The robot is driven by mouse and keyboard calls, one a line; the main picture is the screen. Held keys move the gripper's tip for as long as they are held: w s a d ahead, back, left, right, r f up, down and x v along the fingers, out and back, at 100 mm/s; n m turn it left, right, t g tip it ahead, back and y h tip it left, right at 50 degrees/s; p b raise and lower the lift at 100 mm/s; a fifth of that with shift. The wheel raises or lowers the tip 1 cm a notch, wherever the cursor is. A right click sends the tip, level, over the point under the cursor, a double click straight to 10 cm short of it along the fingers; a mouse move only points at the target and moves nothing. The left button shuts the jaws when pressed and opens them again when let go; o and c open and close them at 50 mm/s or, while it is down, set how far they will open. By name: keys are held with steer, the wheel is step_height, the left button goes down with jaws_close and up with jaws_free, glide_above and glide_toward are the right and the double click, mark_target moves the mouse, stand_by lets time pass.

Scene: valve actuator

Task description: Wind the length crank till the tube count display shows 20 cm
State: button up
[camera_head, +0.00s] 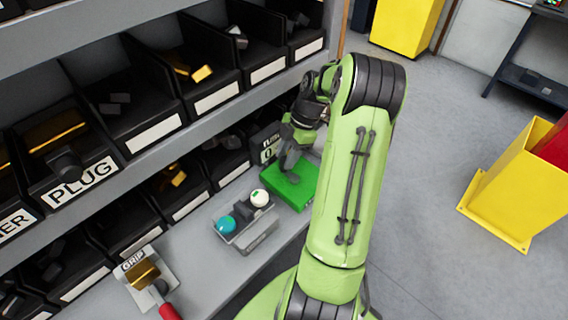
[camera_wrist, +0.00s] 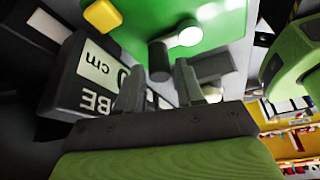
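The tube count display (camera_head: 267,147) is a dark block beside the green unit (camera_head: 290,190); a "0" is readable on it. In the wrist view the display (camera_wrist: 88,78) appears upside down with "cm" and part of "TUBE", its digits partly hidden by a finger. On the green face (camera_wrist: 222,50), the length crank has a pale round hub (camera_wrist: 190,36) and a dark cylindrical knob (camera_wrist: 159,60). My gripper (camera_wrist: 158,80) has its fingers apart, with the knob at or just beyond the gap between the tips; contact cannot be told. In the head view my gripper (camera_head: 290,155) is over the green unit.
A control box (camera_head: 245,222) with teal and white knobs stands on the grey bench left of the green unit. A grip holder (camera_head: 148,280) with a red handle is nearer. Shelves of dark bins (camera_head: 150,110) line the left. A yellow block (camera_wrist: 103,15) sits near the display.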

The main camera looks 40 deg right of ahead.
steer(key=shift+x, duration=1.15)
jaws_close()
steer(key=shift+d, duration=0.1)
